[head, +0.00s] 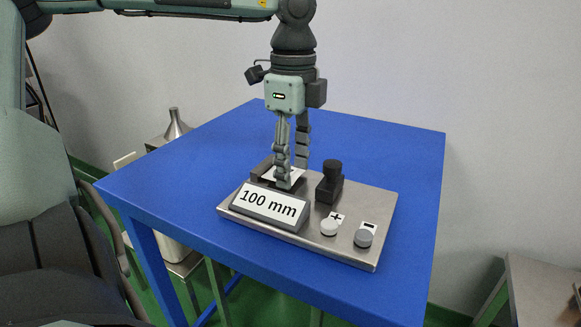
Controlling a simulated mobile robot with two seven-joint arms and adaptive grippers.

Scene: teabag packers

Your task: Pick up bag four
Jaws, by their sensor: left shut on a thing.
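My left gripper (289,178) reaches down from above, with its fingers at the dark holder behind the display of a metal device. It is shut on a small, flat white piece (268,174), seemingly a teabag, which shows at both sides of the finger. The fingers hide most of it. I cannot read any number on it, and I cannot tell whether it still touches the holder. My right gripper is not in view.
The metal device (345,242) stands on a blue table (383,150). It carries a "100 mm" display (270,204), a black knob (331,178), a plus button (329,228) and a minus button (364,237). The table is clear behind it. A metal funnel (176,124) stands beyond the left edge.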

